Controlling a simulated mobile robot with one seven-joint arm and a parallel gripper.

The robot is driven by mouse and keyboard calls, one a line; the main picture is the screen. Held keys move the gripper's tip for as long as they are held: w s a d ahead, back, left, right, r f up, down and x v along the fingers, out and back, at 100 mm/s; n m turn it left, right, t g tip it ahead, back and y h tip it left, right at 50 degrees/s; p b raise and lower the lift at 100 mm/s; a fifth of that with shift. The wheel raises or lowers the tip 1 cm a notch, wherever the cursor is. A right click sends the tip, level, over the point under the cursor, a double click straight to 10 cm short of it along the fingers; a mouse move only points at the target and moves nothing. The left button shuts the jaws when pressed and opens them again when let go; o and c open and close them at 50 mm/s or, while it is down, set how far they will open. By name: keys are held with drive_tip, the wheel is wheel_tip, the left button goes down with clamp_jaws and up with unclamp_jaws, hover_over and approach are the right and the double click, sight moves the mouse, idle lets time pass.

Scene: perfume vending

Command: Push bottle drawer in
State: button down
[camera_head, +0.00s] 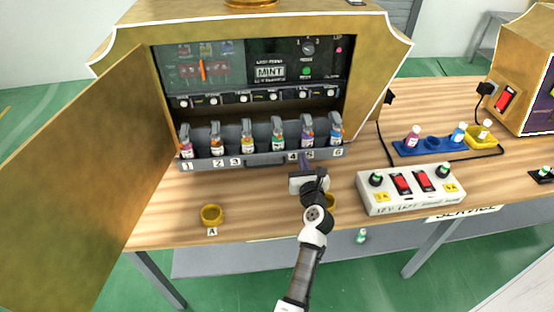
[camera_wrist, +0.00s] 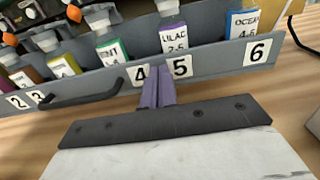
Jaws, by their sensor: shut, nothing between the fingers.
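The bottle drawer (camera_head: 262,158) is a grey tray with numbered front labels, at the bottom of the open golden vending cabinet. It holds several small bottles with coloured labels in a row, and its front stands out at the cabinet's opening. A dark bar handle (camera_wrist: 80,97) is on its front, left of label 4. My gripper (camera_head: 305,160) has purple fingers and is shut and empty. In the wrist view the fingertips (camera_wrist: 158,78) are at the drawer front between labels 4 and 5, apparently touching it. The exact contact is hard to tell.
The cabinet door (camera_head: 85,180) hangs open at the left. A white power box (camera_head: 410,188) with red switches and a blue tray (camera_head: 445,144) with bottles are to the right. A yellow ring cup (camera_head: 211,215) stands at the front left. Another cup is partly hidden behind my arm.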

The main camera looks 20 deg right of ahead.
sight(300, 151)
drive_tip(key=shift+x, duration=4.2)
drive_tip(key=shift+b+x, duration=1.75)
drive_tip(key=shift+x, duration=2.65)
drive_tip(key=shift+f, duration=0.15)
drive_tip(key=shift+s+a+p, duration=0.2)
drive_tip(key=shift+s+p, duration=0.25)
drive_tip(key=shift+p, duration=0.05)
drive_tip(key=p+v, duration=0.5)
drive_tip(key=v, duration=0.6)
drive_tip(key=shift+p, duration=0.35)
drive_tip(key=shift+s, duration=0.1)
